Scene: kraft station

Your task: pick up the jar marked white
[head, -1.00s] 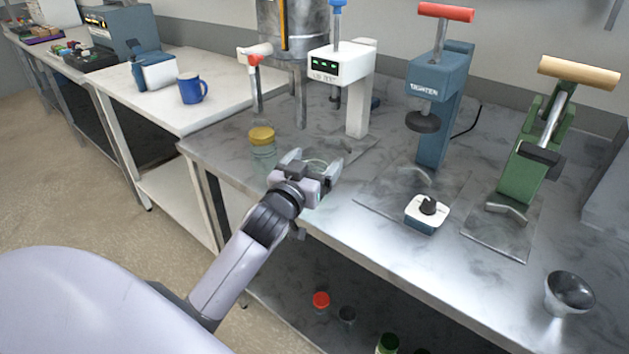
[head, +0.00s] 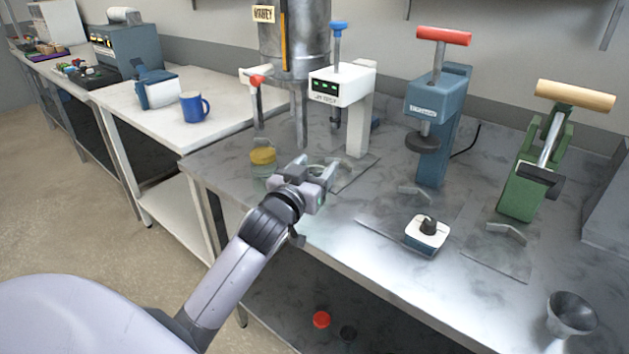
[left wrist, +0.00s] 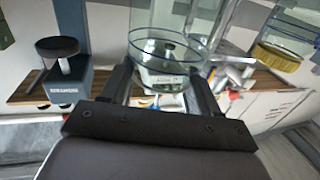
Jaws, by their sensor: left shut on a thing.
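My left gripper (head: 317,170) is above the front left of the metal bench. In the left wrist view its two fingers (left wrist: 162,82) are shut on a clear glass jar (left wrist: 165,50), one on each side. A small label shows on this jar, too small to read. In the head view the held jar is mostly hidden by the gripper. Another clear jar with a yellow lid (head: 263,157) stands on the bench just left of the gripper; its lid also shows in the left wrist view (left wrist: 276,57). My right gripper is not in view.
Behind the gripper stands a white press (head: 341,88); a blue press (head: 438,105) and a green press (head: 523,185) stand to the right. A small knob box (head: 427,235) and a metal funnel (head: 571,315) are nearer the front. A blue mug (head: 194,107) stands on the white table.

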